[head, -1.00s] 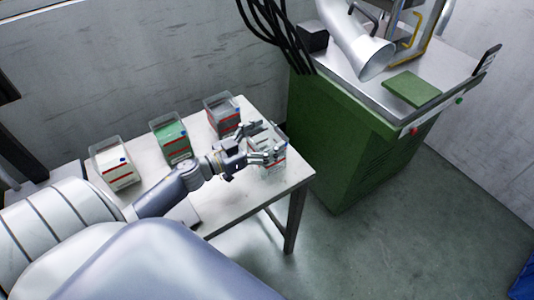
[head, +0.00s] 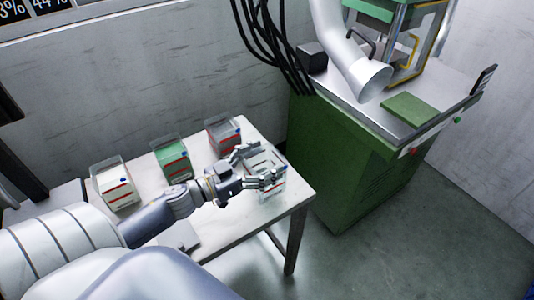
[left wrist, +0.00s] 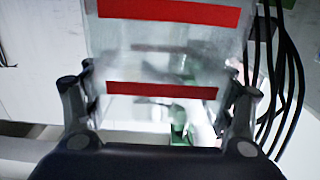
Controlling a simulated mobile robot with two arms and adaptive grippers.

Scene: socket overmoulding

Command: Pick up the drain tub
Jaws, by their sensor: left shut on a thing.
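The drain tub appears to be the clear box with red bands (head: 267,160) at the right end of the white table. My left gripper (head: 262,165) reaches it from the left, with a finger on either side, and is shut on it. In the left wrist view the see-through tub (left wrist: 165,60) stands upright between the two fingers (left wrist: 160,100), its red bands facing the camera. The gripper hides part of the tub in the head view. I cannot tell whether its base touches the table. My right gripper is not in view.
Three other bins stand along the table's back: white (head: 116,187), green (head: 173,158) and grey-red (head: 222,134). A green machine cabinet (head: 345,160) stands close to the table's right end, black cables hanging behind. Floor in front of the cabinet is clear.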

